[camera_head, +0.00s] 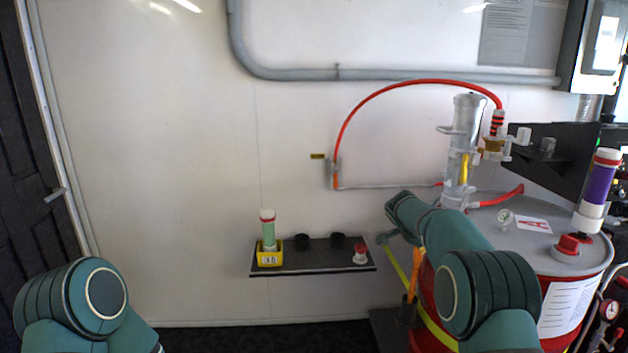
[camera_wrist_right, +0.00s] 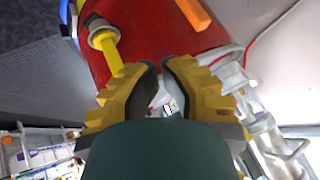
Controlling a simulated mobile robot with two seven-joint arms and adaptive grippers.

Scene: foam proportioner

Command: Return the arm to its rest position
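My right arm (camera_head: 470,270) comes in from the lower right of the head view and reaches up and left in front of the red drum (camera_head: 563,307). The red drum (camera_wrist_right: 160,27) fills the upper middle there. My left arm (camera_head: 75,300) is bent at the lower left of the head view; its gripper is out of view.
A black wall shelf (camera_head: 325,257) carries a green cylinder (camera_head: 268,232) in a yellow holder (camera_head: 269,257) and a red-white knob (camera_head: 360,253). A metal pump (camera_head: 462,150) with a red hose (camera_head: 400,84) rises from the drum. A purple-white cylinder (camera_head: 598,190) stands at right. The left wall is clear.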

